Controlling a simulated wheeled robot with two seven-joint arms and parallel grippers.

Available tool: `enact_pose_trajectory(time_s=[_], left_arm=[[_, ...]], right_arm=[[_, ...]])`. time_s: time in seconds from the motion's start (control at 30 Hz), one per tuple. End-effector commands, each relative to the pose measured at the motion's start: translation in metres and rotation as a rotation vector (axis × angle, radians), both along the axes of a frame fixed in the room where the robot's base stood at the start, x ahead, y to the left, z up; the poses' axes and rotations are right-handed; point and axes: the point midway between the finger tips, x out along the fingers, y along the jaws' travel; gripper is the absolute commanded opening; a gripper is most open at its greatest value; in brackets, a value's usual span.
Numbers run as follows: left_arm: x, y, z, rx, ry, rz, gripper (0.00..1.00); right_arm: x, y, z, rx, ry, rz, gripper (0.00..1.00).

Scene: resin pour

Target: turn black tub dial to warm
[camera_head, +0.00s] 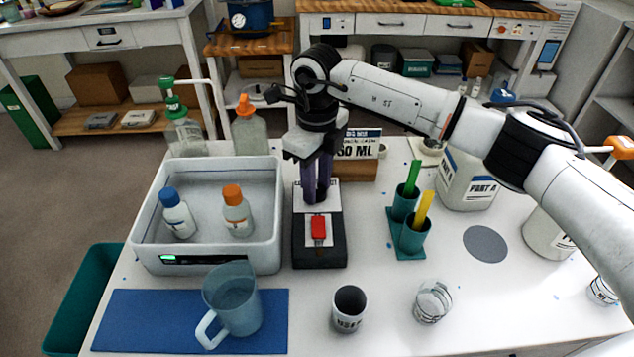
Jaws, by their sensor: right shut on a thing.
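My right gripper (316,196) points straight down over the rear part of a black box (320,258) with a white plate and a red part on top. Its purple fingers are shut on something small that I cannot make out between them. A light grey tub (270,250) stands left of the box, with a dark panel (195,260) and a green display on its front. I cannot make out a dial or a warm mark on it. No black tub shows clearly. My left gripper is not in view.
The tub holds a blue-capped bottle (178,215) and an orange-capped bottle (238,212). A clear jug (232,300) stands on a blue mat (130,318).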

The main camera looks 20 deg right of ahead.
Motion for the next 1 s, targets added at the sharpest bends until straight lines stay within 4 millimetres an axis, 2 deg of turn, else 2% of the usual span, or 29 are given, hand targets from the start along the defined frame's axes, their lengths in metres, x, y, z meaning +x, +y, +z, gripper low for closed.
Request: enact_pose_trajectory(time_s=[0.3, 0.8, 0.83, 0.93, 1.0], left_arm=[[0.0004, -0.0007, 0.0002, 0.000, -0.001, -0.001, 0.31], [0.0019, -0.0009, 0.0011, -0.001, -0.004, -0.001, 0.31], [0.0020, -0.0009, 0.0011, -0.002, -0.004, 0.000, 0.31], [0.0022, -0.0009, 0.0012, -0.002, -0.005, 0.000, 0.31], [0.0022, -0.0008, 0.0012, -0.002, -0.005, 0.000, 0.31]], right_arm=[[0.0008, 0.0002, 0.0015, 0.001, -0.003, -0.109, 0.08], [0.0011, 0.0002, 0.0019, 0.001, -0.004, -0.127, 0.08], [0.0011, 0.0002, 0.0019, 0.001, -0.004, -0.127, 0.34], [0.0010, 0.0002, 0.0016, 0.001, -0.004, -0.127, 0.49], [0.0008, 0.0001, 0.0013, 0.001, -0.003, -0.127, 0.49]])
